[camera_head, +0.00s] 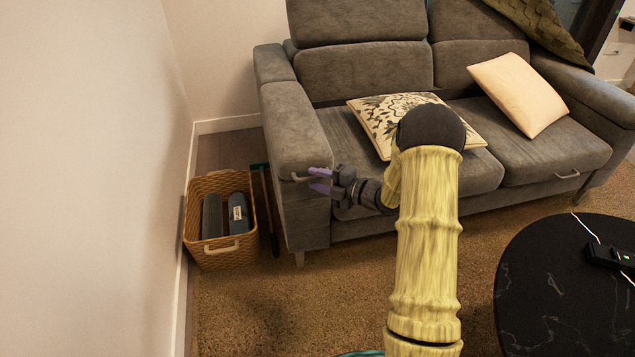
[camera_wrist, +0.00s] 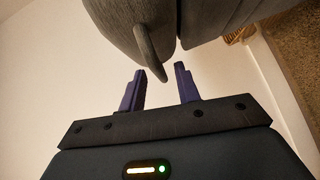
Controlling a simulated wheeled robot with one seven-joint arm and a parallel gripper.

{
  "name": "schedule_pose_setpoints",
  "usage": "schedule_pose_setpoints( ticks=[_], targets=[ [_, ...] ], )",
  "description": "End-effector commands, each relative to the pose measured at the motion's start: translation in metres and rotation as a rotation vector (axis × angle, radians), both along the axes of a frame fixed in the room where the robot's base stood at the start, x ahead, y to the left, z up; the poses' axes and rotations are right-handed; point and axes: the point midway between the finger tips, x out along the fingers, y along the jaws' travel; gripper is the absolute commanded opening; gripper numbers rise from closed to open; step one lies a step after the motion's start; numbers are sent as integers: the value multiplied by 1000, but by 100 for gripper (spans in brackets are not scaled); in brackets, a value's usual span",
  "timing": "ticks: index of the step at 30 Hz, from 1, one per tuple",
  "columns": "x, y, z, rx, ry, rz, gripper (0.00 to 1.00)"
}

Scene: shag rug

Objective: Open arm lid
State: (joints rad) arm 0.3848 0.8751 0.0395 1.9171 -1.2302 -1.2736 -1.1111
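The grey sofa's left arm (camera_head: 291,125) has a lid-like padded top with a small curved handle (camera_head: 301,178) low on its front. In the wrist view the handle (camera_wrist: 149,52) hangs beside a dark seam in the sofa arm (camera_wrist: 130,22). My gripper (camera_head: 320,180) is at the front of the arm, close to the handle. In the wrist view its two purple fingers (camera_wrist: 160,88) are apart with nothing between them. The handle's tip lies just beyond and between the fingertips; I cannot tell whether they touch.
A wicker basket (camera_head: 198,243) with dark items stands left of the sofa by the wall. Two cushions lie on the sofa, a patterned one (camera_head: 367,119) and a cream one (camera_head: 518,94). A black round table (camera_head: 545,290) stands at right. Carpet (camera_head: 300,310) is clear in front.

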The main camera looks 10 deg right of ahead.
Motion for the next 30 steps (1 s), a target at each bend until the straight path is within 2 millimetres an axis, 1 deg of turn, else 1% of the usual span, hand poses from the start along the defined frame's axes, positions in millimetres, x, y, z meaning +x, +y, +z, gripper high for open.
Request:
schedule_pose_setpoints(
  ticks=[3, 9, 10, 12, 15, 24, 30],
  targets=[
    [3, 3, -1, 1, 1, 0, 33],
    [3, 3, 0, 1, 1, 0, 33],
    [3, 3, 0, 1, 1, 0, 31],
    [3, 3, 0, 1, 1, 0, 17],
    [3, 3, 0, 1, 0, 0, 0],
    [3, 2, 1, -2, -1, -2, 0],
    [4, -4, 5, -22, -5, -13, 0]
  ],
)
